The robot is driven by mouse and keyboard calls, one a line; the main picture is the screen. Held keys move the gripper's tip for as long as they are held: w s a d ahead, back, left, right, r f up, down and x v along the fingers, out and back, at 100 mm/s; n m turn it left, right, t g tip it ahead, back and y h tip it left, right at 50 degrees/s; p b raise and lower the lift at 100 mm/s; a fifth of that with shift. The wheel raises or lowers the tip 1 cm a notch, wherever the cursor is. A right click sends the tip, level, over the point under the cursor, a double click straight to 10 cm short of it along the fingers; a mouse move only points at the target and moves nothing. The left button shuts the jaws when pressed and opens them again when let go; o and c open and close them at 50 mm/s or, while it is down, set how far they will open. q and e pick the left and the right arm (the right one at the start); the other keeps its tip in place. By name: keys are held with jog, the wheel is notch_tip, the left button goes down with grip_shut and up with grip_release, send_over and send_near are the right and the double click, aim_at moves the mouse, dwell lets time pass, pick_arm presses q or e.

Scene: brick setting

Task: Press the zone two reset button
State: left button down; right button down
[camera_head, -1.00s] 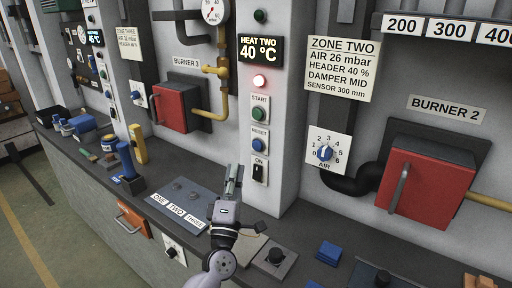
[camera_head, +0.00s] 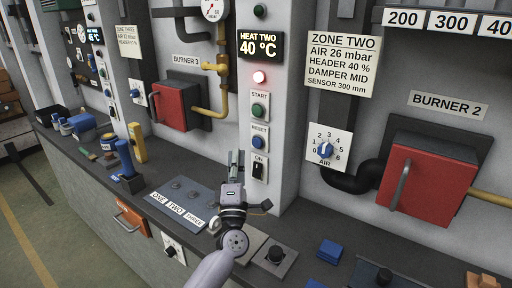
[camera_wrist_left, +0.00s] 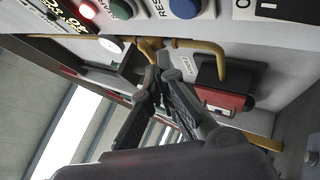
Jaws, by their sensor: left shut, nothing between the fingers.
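The blue reset button (camera_head: 258,143) sits on the pale column under a RESET label, below the green start button (camera_head: 258,111) and above a black ON switch (camera_head: 258,171). My left gripper (camera_head: 236,154) points upward in front of the column, just left of and slightly below the reset button; its fingers are shut and empty. In the left wrist view the shut fingertips (camera_wrist_left: 158,62) show apart from the blue reset button (camera_wrist_left: 185,8), which is at the top edge. The right gripper is not in view.
A lit red lamp (camera_head: 259,77) and the HEAT TWO display (camera_head: 261,46) are above the buttons. The red BURNER 2 door (camera_head: 427,186) is at right. On the counter are a ONE TWO THREE panel (camera_head: 179,190), a black knob plate (camera_head: 273,256) and a blue block (camera_head: 328,251).

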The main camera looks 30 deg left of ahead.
aim_at(257, 143)
pick_arm(q)
jog(key=w+b, duration=0.1)
jog(key=w, duration=0.3)
jog(key=shift+w+d, duration=0.1)
jog(key=shift+d, duration=0.05)
dwell(1.0)
dwell(0.4)
jog(key=shift+w, duration=0.4)
jog(key=shift+w+b, duration=0.45)
dwell(0.5)
jog(key=shift+r, duration=0.1)
jog(key=shift+s+p, duration=0.45)
jog(key=shift+s, duration=0.45)
